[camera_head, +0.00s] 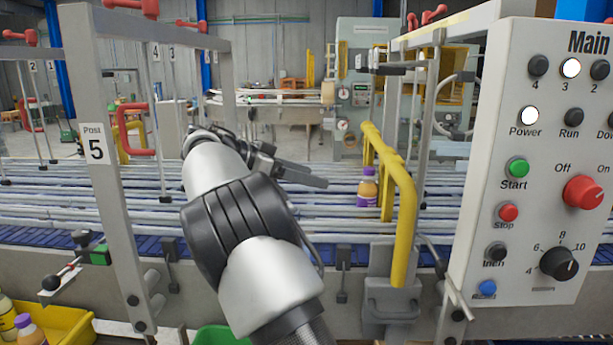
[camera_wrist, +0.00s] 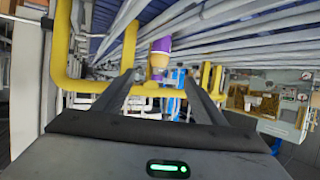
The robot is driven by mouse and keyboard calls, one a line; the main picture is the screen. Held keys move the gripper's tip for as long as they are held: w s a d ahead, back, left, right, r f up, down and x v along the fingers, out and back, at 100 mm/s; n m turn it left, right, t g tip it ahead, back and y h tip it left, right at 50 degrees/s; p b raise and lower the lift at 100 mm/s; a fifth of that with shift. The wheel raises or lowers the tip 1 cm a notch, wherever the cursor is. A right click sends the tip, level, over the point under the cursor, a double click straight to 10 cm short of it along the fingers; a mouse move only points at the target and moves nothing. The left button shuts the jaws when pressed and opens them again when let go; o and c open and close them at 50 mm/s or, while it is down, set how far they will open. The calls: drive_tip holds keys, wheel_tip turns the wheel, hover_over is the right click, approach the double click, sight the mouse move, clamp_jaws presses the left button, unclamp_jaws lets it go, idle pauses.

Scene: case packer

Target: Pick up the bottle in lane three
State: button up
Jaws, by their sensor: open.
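A small bottle (camera_head: 367,187) with a purple cap, purple label and amber contents stands upright among the metal lane rails of the conveyor (camera_head: 100,212). I cannot tell its lane number from here. My gripper (camera_head: 324,183) is open and empty over the conveyor, to the left of the bottle, fingers pointing right toward it.
A yellow bent guard rail (camera_head: 404,205) stands just right of the bottle; it also crosses the wrist view (camera_wrist: 62,60). A control panel (camera_head: 540,170) fills the right. A yellow bin (camera_head: 62,325) with bottles and a green bin (camera_head: 220,336) sit in front.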

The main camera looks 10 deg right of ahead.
sight(359, 189)
drive_tip(key=p+x, duration=0.2)
drive_tip(key=x, duration=1.5)
drive_tip(key=shift+w+d+f, duration=0.1)
drive_tip(key=shift+f, duration=0.05)
drive_tip(key=c, duration=1.4)
